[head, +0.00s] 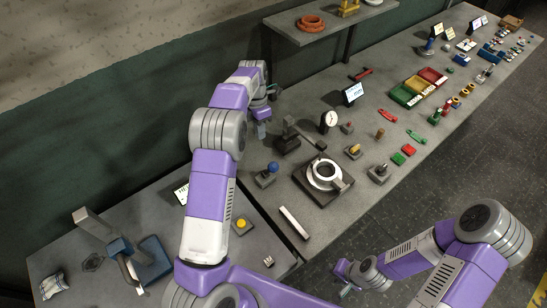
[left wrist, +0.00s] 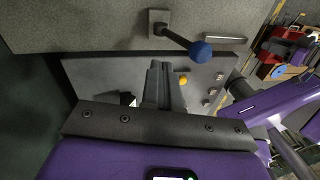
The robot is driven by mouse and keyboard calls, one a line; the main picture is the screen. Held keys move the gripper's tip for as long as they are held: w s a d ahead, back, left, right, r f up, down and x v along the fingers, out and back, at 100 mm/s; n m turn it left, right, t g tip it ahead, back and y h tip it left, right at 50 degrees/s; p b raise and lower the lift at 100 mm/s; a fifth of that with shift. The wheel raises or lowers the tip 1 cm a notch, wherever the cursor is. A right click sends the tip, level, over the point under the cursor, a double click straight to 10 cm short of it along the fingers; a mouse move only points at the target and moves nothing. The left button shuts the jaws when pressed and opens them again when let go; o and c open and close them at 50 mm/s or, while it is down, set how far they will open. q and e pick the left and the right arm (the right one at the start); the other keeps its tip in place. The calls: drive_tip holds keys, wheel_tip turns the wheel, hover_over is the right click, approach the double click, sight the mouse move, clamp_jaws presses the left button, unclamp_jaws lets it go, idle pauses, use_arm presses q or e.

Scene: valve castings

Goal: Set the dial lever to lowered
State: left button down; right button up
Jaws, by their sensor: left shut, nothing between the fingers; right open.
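I cannot tell for certain that this is the dial lever. My left gripper (head: 262,131) is behind the knob in the head view, apart from it. Its fingers (left wrist: 160,75) are shut and empty. My right gripper (head: 345,277) is open and empty, low in the head view.
A yellow button box (head: 241,226) is nearer. A pale bar (head: 294,222) lies at the bench edge.

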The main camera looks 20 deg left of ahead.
use_arm(q)
drive_tip(key=x, duration=0.3)
drive_tip(key=s+d+x, duration=0.1)
drive_tip(key=x, duration=0.2)
drive_tip(key=d+x, duration=0.1)
drive_tip(key=x, duration=0.2)
drive_tip(key=shift+s, duration=0.2)
drive_tip(key=shift+s+d+f+p, duration=0.35)
drive_tip(key=shift+d, duration=0.05)
